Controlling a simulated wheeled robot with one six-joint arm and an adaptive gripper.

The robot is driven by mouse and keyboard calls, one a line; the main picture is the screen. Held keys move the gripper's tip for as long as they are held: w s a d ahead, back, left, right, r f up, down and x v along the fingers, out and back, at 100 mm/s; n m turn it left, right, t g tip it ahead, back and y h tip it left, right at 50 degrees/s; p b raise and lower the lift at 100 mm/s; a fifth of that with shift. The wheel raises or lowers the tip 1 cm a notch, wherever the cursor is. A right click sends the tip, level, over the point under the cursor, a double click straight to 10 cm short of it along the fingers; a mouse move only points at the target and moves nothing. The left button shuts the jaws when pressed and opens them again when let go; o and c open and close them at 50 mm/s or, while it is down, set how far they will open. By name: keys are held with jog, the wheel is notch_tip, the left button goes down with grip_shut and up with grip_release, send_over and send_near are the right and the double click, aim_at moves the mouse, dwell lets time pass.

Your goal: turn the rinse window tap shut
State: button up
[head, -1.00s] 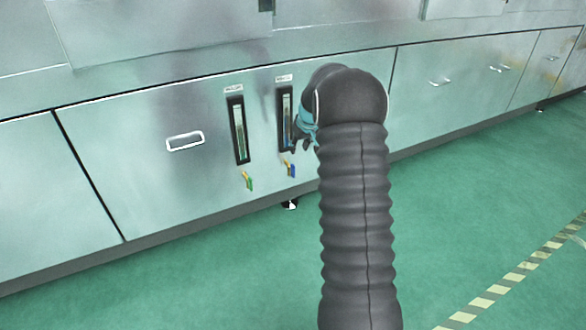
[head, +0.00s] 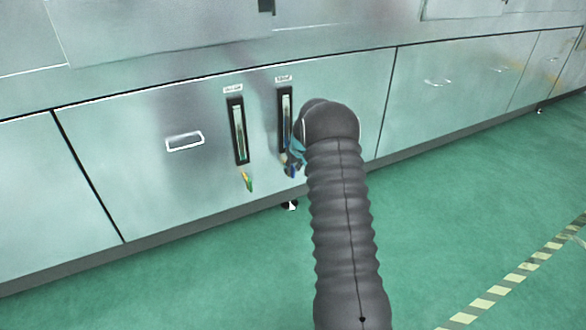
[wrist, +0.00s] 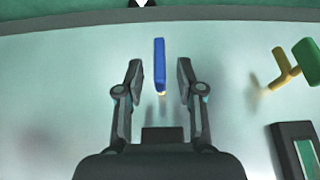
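Two taps sit low on the steel cabinet front, each under a narrow sight window. The blue-handled tap (head: 292,171) is under the right window (head: 285,118); the green-handled tap (head: 248,181) is under the left window (head: 239,132). The labels above are too small to read surely. My gripper (wrist: 160,82) is open, with its two fingers either side of the blue handle (wrist: 159,62). A gap shows on both sides of the handle. In the head view my gripper (head: 291,158) partly hides the blue tap.
The green handle (wrist: 306,62) and a dark window frame (wrist: 291,150) lie to the right in the wrist view. A recessed pull (head: 185,141) is left of the windows. The green floor (head: 200,270) in front is clear.

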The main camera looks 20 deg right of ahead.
jog(key=shift+f, duration=0.15)
grip_shut()
jog(key=shift+f+b, duration=0.1)
jog(key=shift+b, duration=0.2)
jog(key=shift+w+d+f+m+t+y+b, duration=0.1)
jog(key=shift+d+f+m+t+y+b, duration=0.25)
jog(key=shift+m+y+b, duration=1.55)
jog(key=shift+s+d+f+n+t+y+b, duration=0.1)
jog(key=shift+d+f+n+t+y+b, duration=0.35)
jog(key=shift+y, duration=3.2)
jog(key=shift+w+d+f+m+t+y+b, duration=0.2)
jog(key=shift+m+y+b, duration=0.8)
jog(key=shift+y, duration=1.75)
jog(key=shift+s, duration=0.1)
